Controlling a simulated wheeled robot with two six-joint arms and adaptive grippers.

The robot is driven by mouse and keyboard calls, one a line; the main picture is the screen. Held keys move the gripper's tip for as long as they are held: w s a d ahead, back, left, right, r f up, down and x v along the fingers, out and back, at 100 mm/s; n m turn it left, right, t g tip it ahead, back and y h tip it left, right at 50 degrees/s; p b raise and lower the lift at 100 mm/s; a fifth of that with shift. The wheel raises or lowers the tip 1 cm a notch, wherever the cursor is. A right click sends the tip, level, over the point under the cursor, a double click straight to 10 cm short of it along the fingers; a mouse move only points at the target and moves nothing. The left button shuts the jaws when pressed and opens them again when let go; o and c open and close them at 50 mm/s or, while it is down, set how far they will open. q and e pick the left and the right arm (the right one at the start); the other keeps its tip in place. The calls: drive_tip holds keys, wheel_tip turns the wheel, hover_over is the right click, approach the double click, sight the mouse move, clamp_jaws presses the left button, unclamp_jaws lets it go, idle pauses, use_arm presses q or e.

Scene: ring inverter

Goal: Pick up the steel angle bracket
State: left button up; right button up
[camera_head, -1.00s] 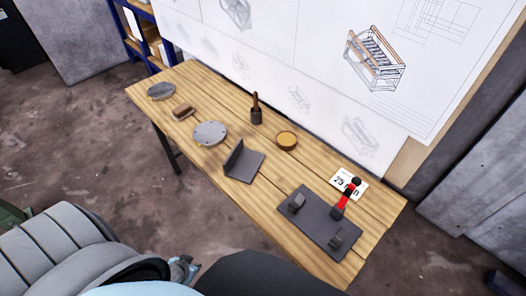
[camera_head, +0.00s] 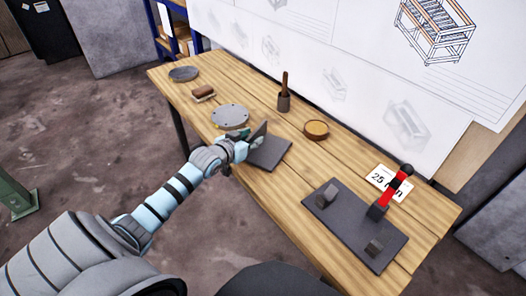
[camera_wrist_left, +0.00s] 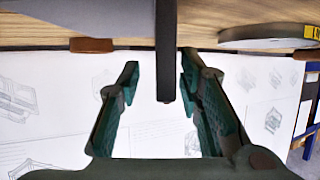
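The steel angle bracket (camera_head: 271,153) is a dark grey L-shaped piece on the wooden table, with one plate flat and one upright. My left gripper (camera_head: 238,152) is at the upright plate on its near left side, and its fingers are partly hidden in the head view. In the left wrist view the gripper (camera_wrist_left: 160,62) is open. The dark edge of the bracket's upright plate (camera_wrist_left: 166,40) shows between the two fingers, with a visible gap on each side. My right gripper is in neither view.
A round grey plate (camera_head: 230,116) lies just behind the left gripper. A dark fixture plate with a red-handled clamp (camera_head: 356,228) is at the right. A round wooden-topped tin (camera_head: 316,130) and a dark pot with a handle (camera_head: 284,101) stand behind the bracket.

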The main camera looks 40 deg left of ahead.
sight(255, 134)
use_arm(q)
drive_tip(key=x, duration=0.1)
drive_tip(key=b+x, duration=0.1)
drive_tip(key=x, duration=0.1)
drive_tip(key=shift+w+a+f, duration=0.2)
drive_tip(key=shift+a, duration=0.05)
drive_tip(key=shift+r, duration=0.1)
drive_tip(key=shift+c, duration=0.6)
drive_tip(key=shift+s, duration=0.1)
clamp_jaws()
drive_tip(key=shift+r, duration=0.2)
